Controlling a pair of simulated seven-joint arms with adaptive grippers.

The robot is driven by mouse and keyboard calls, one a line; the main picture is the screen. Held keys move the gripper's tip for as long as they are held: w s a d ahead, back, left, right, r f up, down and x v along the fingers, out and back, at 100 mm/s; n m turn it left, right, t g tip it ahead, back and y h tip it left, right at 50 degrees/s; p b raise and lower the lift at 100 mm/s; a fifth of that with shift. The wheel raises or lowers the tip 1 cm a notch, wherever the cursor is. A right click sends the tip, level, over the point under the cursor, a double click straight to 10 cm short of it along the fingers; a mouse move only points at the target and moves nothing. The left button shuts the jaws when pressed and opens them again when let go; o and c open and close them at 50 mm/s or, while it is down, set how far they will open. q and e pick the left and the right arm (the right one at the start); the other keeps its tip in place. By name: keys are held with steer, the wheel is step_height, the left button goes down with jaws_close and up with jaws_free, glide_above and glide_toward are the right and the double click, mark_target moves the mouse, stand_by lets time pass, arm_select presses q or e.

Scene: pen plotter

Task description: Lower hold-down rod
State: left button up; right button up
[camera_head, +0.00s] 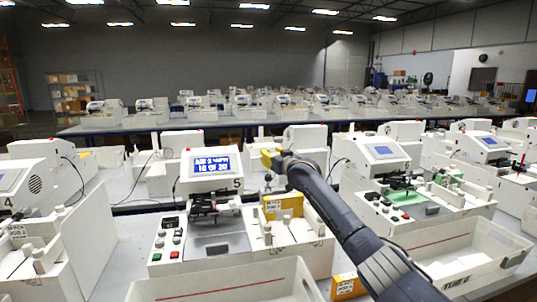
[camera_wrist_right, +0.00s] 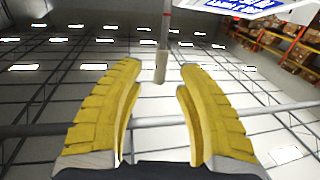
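My right gripper (camera_head: 270,158) has yellow fingers and is raised just right of the blue screen of plotter 5 (camera_head: 211,171). In the right wrist view the two yellow fingers (camera_wrist_right: 159,78) stand apart with a clear gap. A thin upright rod with a pale sleeve at its lower end (camera_wrist_right: 161,66) shows between and beyond the fingertips; neither finger visibly touches it. I cannot tell whether it is the hold-down rod. Plotter 5's dark pen mechanism (camera_head: 208,204) sits below its screen. My left gripper is not in view.
An orange-yellow box (camera_head: 284,206) stands right of plotter 5's bed. A white open bin (camera_head: 225,287) lies in front. Another plotter with a blue screen (camera_head: 384,150) is to the right, beyond my arm. A panel with red and green buttons (camera_head: 167,243) is left of the bed.

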steer(key=shift+x, duration=1.25)
steer(key=shift+w, duration=0.1)
steer(key=shift+c, duration=0.2)
jaws_close()
